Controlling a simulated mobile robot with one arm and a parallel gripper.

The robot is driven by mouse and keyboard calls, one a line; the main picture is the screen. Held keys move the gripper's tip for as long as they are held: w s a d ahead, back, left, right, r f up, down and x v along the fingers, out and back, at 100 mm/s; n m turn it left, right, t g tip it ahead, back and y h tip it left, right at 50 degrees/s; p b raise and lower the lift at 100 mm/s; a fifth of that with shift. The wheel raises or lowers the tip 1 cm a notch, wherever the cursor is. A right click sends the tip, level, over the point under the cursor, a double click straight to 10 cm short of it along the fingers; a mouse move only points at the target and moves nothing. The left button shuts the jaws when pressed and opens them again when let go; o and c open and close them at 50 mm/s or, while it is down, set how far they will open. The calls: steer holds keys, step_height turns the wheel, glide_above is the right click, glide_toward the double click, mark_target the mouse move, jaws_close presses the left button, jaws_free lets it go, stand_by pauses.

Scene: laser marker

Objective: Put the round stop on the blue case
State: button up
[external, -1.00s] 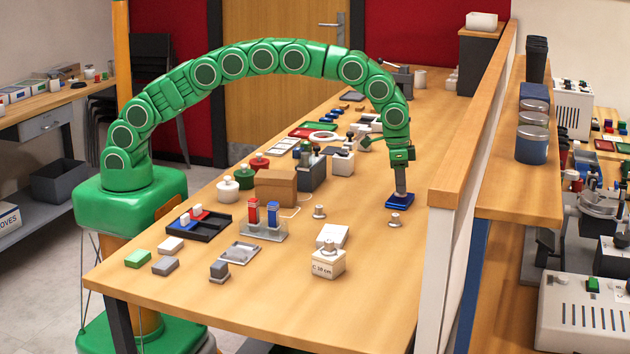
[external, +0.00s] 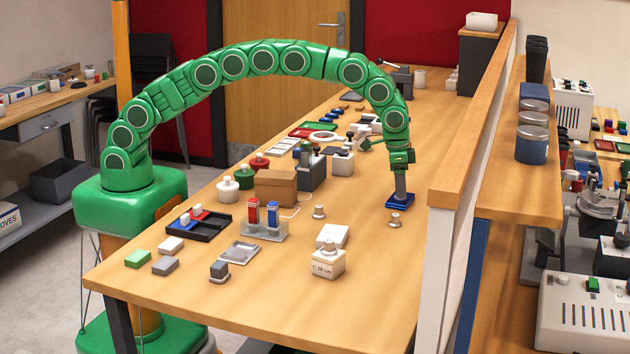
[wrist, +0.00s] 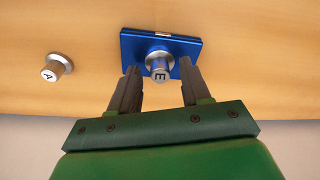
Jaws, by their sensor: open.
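The blue case (external: 399,201) lies flat on the wooden table near the partition, and it fills the upper middle of the wrist view (wrist: 190,48). A round grey metal stop marked with a letter that looks like E (wrist: 158,64) stands on the case. My gripper (wrist: 160,72) is open, with one finger on each side of this stop and a gap to it. In the external view my gripper (external: 401,188) points down over the case and hides the stop. Another round stop, marked A (wrist: 57,67), stands on the bare table beside the case; it appears in the external view too (external: 394,221).
Another small metal stop (external: 319,212) stands to the left. A white block marked C (external: 328,264) and a white box (external: 333,236) are nearer the front. The wooden partition (external: 455,170) rises close to the right of my gripper. The front right of the table is clear.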

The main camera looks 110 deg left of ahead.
mark_target(395, 195)
step_height(395, 195, up, 12)
steer(key=s+f, duration=0.1)
steer(key=s+d+r, duration=0.3)
steer(key=s+r, duration=0.1)
steer(key=s, duration=0.3)
steer(key=s+d+r, duration=0.4)
steer(key=s+r, duration=0.1)
steer(key=s, duration=0.1)
steer(key=s+d+r+m+g, duration=0.1)
steer(key=s+d, duration=0.1)
steer(key=s, duration=0.6)
steer(key=s+d+r+g, duration=0.1)
steer(key=s+d+r, duration=0.15)
steer(key=s, duration=0.45)
steer(key=s+d+f, duration=0.2)
steer(key=s, duration=0.9)
steer(key=s+d+f+m, duration=0.1)
steer(key=s+d+f, duration=0.1)
steer(key=s, duration=0.9)
steer(key=s+d+f+m+g, duration=0.1)
steer(key=s+d, duration=0.1)
steer(key=s, duration=0.9)
steer(key=shift+s+f, duration=0.4)
